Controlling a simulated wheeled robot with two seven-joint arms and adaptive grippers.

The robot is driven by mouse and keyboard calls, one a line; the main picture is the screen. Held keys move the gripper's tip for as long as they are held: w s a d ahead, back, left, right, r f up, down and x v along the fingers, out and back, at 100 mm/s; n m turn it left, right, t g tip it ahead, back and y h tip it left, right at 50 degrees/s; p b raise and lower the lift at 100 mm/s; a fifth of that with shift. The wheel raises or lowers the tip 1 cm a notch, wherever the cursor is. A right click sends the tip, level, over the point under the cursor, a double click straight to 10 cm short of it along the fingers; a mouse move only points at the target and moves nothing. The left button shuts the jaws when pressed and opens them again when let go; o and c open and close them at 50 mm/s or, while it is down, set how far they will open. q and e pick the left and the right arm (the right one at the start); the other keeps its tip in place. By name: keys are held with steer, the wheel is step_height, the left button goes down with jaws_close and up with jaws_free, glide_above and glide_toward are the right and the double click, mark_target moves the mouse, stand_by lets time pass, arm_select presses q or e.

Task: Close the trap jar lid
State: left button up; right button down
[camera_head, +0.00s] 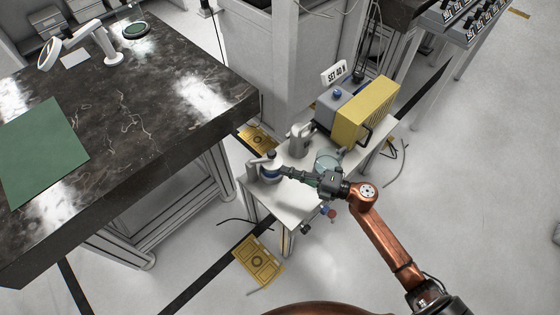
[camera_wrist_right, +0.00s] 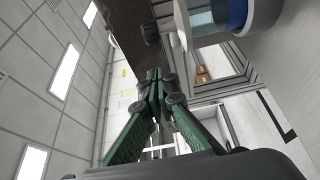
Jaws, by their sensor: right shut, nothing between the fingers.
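A small jar with a blue band and a grey top (camera_head: 270,170) stands at the left end of the small white table. In the right wrist view a clear jar with blue inside (camera_wrist_right: 236,12) shows at the top right, partly cut off. My right gripper (camera_head: 283,170) is shut and empty, its green fingertips beside the small jar. I cannot tell whether they touch it. The closed fingertips also show in the right wrist view (camera_wrist_right: 156,76). A clear glass vessel (camera_head: 327,160) stands partly behind my gripper. I cannot make out the trap jar lid's position. My left gripper is not in view.
A grey and yellow box (camera_head: 364,112) with a "SET 40 N" sign (camera_head: 334,72) stands at the back of the white table (camera_head: 297,205). A grey fitting (camera_head: 300,140) stands before it. A dark stone bench (camera_head: 130,120) with a green mat (camera_head: 42,150) lies left.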

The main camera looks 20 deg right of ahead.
mark_target(266, 159)
arm_select(q)
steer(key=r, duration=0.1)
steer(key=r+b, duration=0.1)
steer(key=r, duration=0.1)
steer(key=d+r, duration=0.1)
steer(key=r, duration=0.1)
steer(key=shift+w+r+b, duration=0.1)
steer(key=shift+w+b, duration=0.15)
steer(key=shift+b, duration=0.05)
arm_select(e)
steer(key=w, duration=0.4)
steer(key=shift+w+a, duration=0.15)
steer(key=shift+w, duration=0.05)
steer(key=shift+w+d+f+n+g+y+b, duration=0.15)
steer(key=shift+w+d+n+g+y+b, duration=0.1)
steer(key=shift+w+n+g+y+b, duration=0.3)
steer(key=shift+w+d+f+n+g+y+b, duration=0.1)
steer(key=shift+w+d+n+g+y+b, duration=0.25)
steer(key=shift+g, duration=0.3)
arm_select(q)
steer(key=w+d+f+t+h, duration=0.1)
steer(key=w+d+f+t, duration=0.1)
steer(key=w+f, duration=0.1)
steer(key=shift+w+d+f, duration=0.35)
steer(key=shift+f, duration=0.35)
arm_select(e)
steer(key=shift+r, duration=0.25)
